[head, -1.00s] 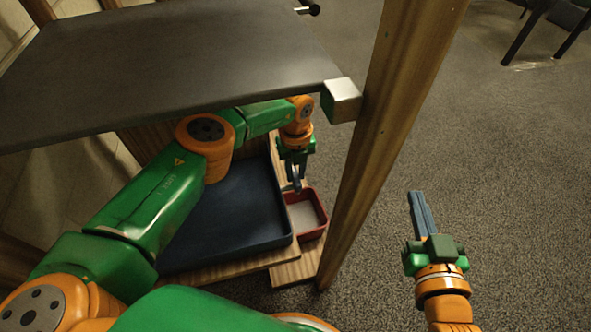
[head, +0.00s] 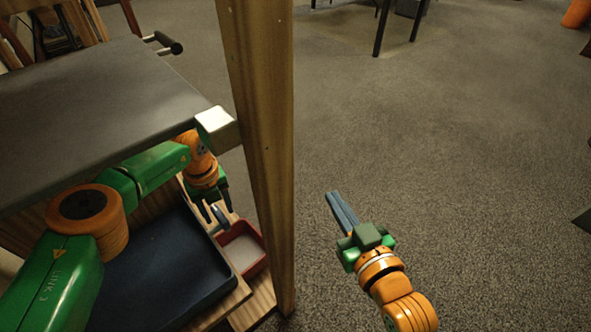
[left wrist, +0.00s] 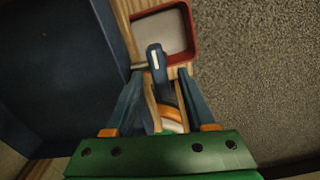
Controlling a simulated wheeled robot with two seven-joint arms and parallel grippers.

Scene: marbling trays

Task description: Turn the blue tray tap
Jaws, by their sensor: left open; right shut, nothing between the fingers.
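The blue tray (head: 165,270) sits on a low wooden shelf at lower left in the head view. Its wall also shows at the left of the left wrist view (left wrist: 105,25). The tap's blue handle (left wrist: 155,62), with a pale stripe, stands by the tray's right side, on a short metal stem. My left gripper (left wrist: 160,78) is open, with the handle at its fingertips, between the fingers and apparently not gripped. In the head view my left gripper (head: 220,210) points down beside the tray's far right corner. My right gripper (head: 333,196) is shut and empty over the carpet.
A small red-rimmed catch box (head: 262,262) with a pale inside stands just past the tap. A wooden post (head: 262,150) rises close to the right.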

